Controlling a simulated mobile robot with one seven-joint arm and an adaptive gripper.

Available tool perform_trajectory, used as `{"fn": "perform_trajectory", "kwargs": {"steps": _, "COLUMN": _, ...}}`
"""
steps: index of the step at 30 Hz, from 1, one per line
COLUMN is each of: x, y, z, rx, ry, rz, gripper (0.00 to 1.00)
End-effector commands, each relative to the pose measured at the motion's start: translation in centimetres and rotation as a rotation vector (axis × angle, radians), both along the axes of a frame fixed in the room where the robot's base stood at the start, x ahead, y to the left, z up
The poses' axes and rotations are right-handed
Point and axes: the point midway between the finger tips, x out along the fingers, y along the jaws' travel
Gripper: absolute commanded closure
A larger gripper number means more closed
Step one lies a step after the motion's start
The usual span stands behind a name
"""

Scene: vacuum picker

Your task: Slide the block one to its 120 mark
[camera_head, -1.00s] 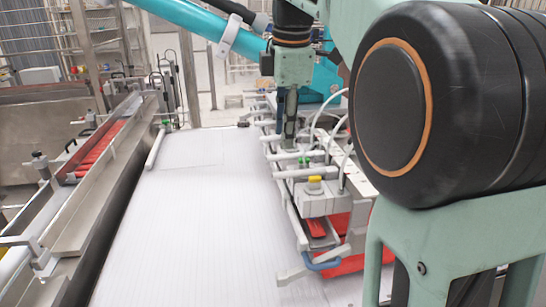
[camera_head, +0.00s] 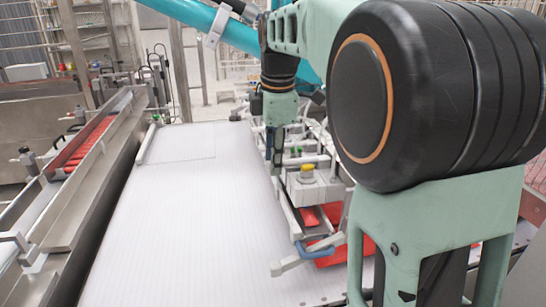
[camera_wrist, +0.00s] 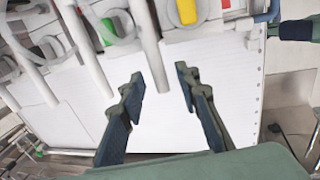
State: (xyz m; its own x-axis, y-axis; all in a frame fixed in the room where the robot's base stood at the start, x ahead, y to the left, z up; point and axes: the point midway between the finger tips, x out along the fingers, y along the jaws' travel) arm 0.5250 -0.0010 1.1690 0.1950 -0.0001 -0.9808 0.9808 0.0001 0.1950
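A grey block with a yellow cap (camera_head: 307,170) sits on the picker frame right of the white belt. The yellow cap also shows at the top of the wrist view (camera_wrist: 187,12). Green-marked parts (camera_wrist: 108,25) lie left of it there. I cannot tell which part is block one, and no 120 mark is legible. My gripper (camera_head: 275,160) points down at the frame's left side. In the wrist view my gripper (camera_wrist: 160,85) has its fingers apart with nothing held. A white rod (camera_wrist: 148,50) ends near the gap between the fingertips; contact is unclear.
The white ribbed belt (camera_head: 190,220) is bare left of the frame. A metal rail (camera_head: 85,170) with red pieces (camera_head: 90,142) runs along the left. White bars and a blue-ended handle (camera_head: 318,250) project at the frame's near end. My own arm hides the right.

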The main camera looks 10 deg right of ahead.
Motion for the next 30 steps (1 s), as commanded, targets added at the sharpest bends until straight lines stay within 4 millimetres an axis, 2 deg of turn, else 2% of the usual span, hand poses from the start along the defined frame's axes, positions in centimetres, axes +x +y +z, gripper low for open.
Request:
{"fn": "perform_trajectory", "kwargs": {"steps": 2, "x": 0.0, "y": 0.0, "z": 0.0, "rx": 0.0, "ry": 0.0, "rz": 0.0, "gripper": 0.7}}
{"fn": "perform_trajectory", "kwargs": {"steps": 10, "x": 0.0, "y": 0.0, "z": 0.0, "rx": 0.0, "ry": 0.0, "rz": 0.0, "gripper": 0.99}}
{"fn": "perform_trajectory", "kwargs": {"steps": 22, "x": -0.3, "y": 0.0, "z": 0.0, "rx": 0.0, "ry": -0.001, "rz": 0.0, "gripper": 1.0}}
{"fn": "perform_trajectory", "kwargs": {"steps": 30, "x": -3.3, "y": 0.0, "z": 0.0, "rx": 0.002, "ry": -0.002, "rz": 0.0, "gripper": 1.0}}
